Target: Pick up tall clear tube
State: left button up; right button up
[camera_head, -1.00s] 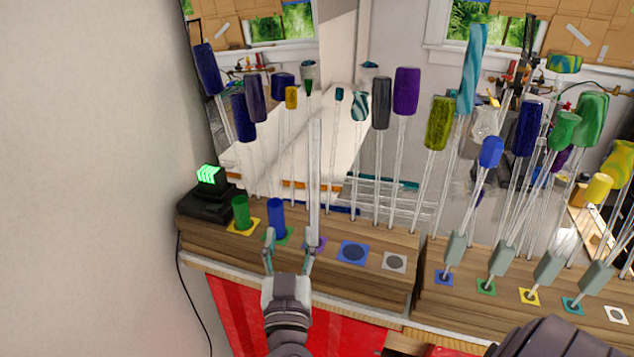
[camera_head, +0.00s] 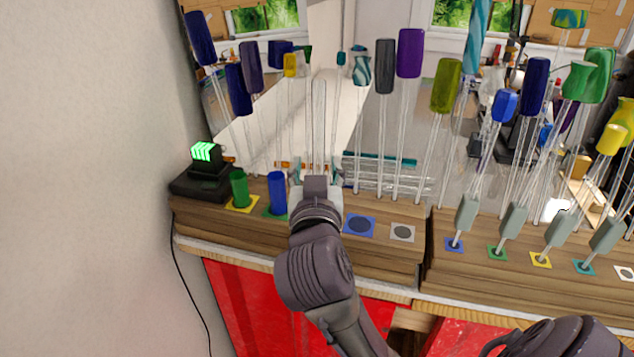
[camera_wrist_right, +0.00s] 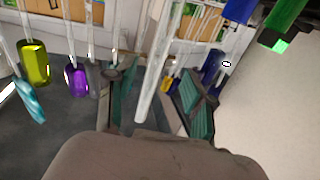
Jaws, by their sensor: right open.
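The tall clear tube (camera_head: 318,115) stands upright at the back of the left wooden block, with its lower part hidden behind my right gripper (camera_head: 316,172). The gripper is open, with its fingers low on either side of the tube in the head view. In the right wrist view, the clear tube (camera_wrist_right: 162,65) shows between the spread fingers of the right gripper (camera_wrist_right: 158,100). I cannot tell whether either finger touches it. My left gripper is not in view.
A short green cylinder (camera_head: 239,188) and a short blue cylinder (camera_head: 277,192) stand just left of the gripper. Several thin rods with coloured tops, such as a purple one (camera_head: 410,53), rise nearby. A black box (camera_head: 205,180) with a green-lit top is at the far left.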

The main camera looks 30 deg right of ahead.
aim_at(318, 151)
jog(key=shift+w+d+r, duration=0.15)
jog(key=shift+w+d, duration=0.4)
jog(key=shift+d, duration=0.05)
jog(key=p+x, duration=0.1)
jog(key=x, duration=0.3)
jog(key=shift+w, duration=0.1)
jog(key=shift+w+d, duration=0.4)
grip_shut()
